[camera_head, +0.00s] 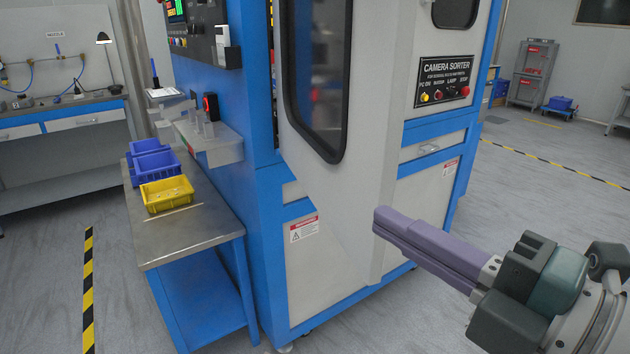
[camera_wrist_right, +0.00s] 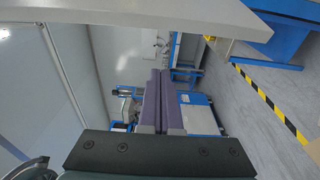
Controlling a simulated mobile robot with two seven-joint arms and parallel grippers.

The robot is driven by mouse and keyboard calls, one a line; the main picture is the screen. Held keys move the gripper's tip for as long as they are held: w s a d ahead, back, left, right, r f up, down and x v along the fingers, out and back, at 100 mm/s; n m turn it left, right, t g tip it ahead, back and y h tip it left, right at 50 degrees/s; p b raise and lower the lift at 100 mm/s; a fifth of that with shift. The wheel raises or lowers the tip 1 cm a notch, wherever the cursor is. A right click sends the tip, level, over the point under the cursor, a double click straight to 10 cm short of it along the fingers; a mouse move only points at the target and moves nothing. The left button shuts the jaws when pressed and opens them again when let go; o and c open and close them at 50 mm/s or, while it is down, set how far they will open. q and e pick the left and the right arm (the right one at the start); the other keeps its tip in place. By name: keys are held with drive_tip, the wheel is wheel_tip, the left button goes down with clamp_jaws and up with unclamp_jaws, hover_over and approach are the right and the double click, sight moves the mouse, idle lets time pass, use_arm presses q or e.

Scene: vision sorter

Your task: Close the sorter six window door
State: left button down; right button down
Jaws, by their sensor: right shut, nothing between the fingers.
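The camera sorter's light grey door (camera_head: 374,130) has a tall dark-framed window (camera_head: 318,70) and stands on the front of the blue and grey sorter (camera_head: 225,140). The door looks swung partly out from the blue frame, with a narrow dark gap along its left side. My right gripper (camera_head: 384,222) has its long purple fingers together, with nothing between them. Its tips are in front of the door's lower part in the head view; I cannot tell if they touch. The shut fingers also show in the right wrist view (camera_wrist_right: 157,74). My left gripper is not in view.
A metal side table (camera_head: 200,228) with a yellow tray (camera_head: 168,207) and blue bins (camera_head: 156,166) stands left of the sorter. A control panel (camera_head: 445,82) is right of the door. Open floor lies at the right. A pale panel (camera_wrist_right: 170,18) crosses the top of the wrist view.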

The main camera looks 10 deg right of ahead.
sight(382, 193)
drive_tip(key=w, duration=0.3)
drive_tip(key=w+p, duration=0.1)
drive_tip(key=w, duration=0.2)
drive_tip(key=shift+w+a, duration=0.2)
drive_tip(key=shift+w, duration=0.05)
drive_tip(key=shift+d, duration=0.7)
drive_tip(key=shift+d, duration=0.1)
